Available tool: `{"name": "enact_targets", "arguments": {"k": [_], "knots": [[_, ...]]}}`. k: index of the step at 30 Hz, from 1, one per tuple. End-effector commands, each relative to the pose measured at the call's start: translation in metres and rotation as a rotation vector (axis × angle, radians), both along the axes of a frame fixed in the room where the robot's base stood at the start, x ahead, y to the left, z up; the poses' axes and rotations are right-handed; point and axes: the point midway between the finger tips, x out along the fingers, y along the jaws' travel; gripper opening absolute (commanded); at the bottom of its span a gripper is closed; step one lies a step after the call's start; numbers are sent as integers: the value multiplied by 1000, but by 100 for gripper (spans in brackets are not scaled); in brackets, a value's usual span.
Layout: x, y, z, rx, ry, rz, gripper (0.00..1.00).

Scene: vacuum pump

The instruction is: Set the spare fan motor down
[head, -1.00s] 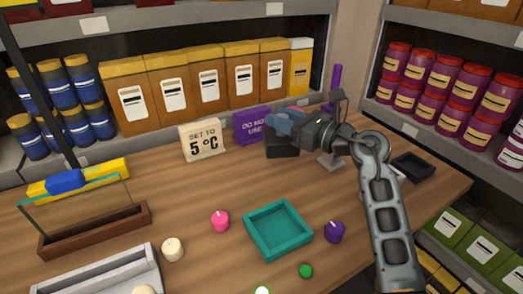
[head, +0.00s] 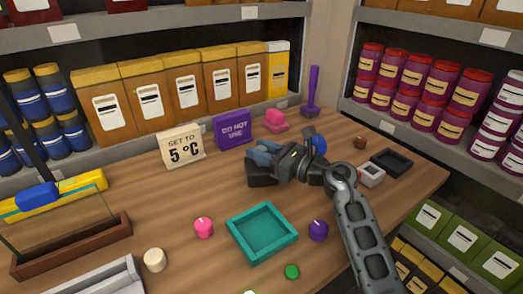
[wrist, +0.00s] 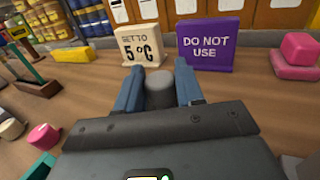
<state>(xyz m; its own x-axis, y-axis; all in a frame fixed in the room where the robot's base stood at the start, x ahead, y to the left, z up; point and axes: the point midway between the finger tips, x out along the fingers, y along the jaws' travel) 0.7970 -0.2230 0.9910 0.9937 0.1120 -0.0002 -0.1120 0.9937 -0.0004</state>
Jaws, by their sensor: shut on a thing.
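My gripper (head: 262,152) has blue fingers and reaches left, low above the middle of the table. In the wrist view my gripper (wrist: 160,88) is shut on a grey round part, taken as the spare fan motor (wrist: 160,92). In the head view a black block (head: 262,177) shows just under the fingers, perhaps part of the same motor. I cannot tell whether it touches the table. My gripper's dark body hides the lower part of the wrist view.
Behind stand a cream "SET TO 5 °C" sign (head: 181,146) and a purple "DO NOT USE" sign (head: 232,129), with a pink object (head: 274,121) beside them. A teal tray (head: 262,256) lies in front. A black tray (head: 408,157) lies right. Bare tabletop lies left of the gripper.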

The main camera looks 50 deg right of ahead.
Motion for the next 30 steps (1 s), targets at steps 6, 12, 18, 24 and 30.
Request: {"name": "enact_targets", "arguments": {"k": [6,12,18,24,30], "knots": [[0,0,-3,0,0,0,44],[0,0,-3,0,0,0,62],[0,0,-2,0,0,0,62],[-12,-1,-2,2,1,-2,62],[-45,-5,-2,1,1,-2,62]]}}
